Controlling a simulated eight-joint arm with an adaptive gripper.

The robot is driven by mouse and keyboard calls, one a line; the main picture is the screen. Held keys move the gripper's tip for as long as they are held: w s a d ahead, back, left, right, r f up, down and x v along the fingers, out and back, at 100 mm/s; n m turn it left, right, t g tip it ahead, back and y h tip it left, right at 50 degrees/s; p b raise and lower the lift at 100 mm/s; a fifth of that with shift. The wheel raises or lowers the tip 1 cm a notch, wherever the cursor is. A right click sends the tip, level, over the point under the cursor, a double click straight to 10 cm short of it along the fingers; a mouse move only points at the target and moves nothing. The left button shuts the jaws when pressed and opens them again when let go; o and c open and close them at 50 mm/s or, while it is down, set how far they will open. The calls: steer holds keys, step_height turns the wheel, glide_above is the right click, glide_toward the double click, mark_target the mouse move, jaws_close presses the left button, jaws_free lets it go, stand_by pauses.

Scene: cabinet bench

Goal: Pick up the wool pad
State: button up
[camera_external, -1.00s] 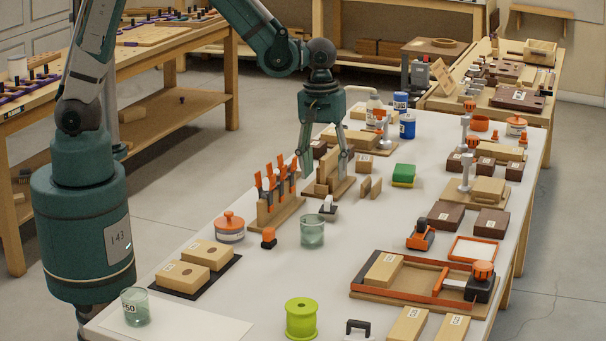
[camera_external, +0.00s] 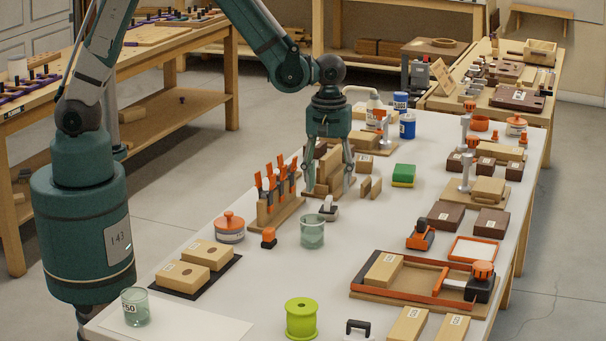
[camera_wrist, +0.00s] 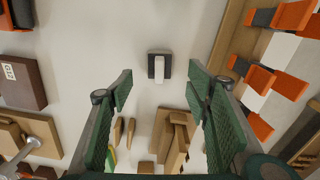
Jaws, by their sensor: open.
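A small dark pad with a pale raised strip on top, which may be the wool pad (camera_external: 329,210), lies on the white bench top. In the wrist view the same pad (camera_wrist: 152,67) lies flat, just beyond the gap between the fingertips. My gripper (camera_external: 328,189) points down with its fingers spread and nothing between them. It is above and slightly behind the pad, not touching it. In the wrist view my gripper (camera_wrist: 163,88) shows a finger on each side, and the pad is fully visible.
A wooden rack with orange-handled clamps (camera_external: 268,207) stands left of the pad. A slotted wooden stand (camera_external: 316,196) is close behind it. A glass beaker (camera_external: 312,236) stands in front. A green and yellow sponge (camera_external: 403,176) lies to the right. Bench to the pad's right is clear.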

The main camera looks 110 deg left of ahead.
mark_target(328, 198)
steer(key=shift+f, duration=0.65)
steer(key=shift+f+b, duration=0.55)
steer(key=shift+f, duration=2.05)
steer(key=shift+c, duration=0.3)
steer(key=c, duration=0.9)
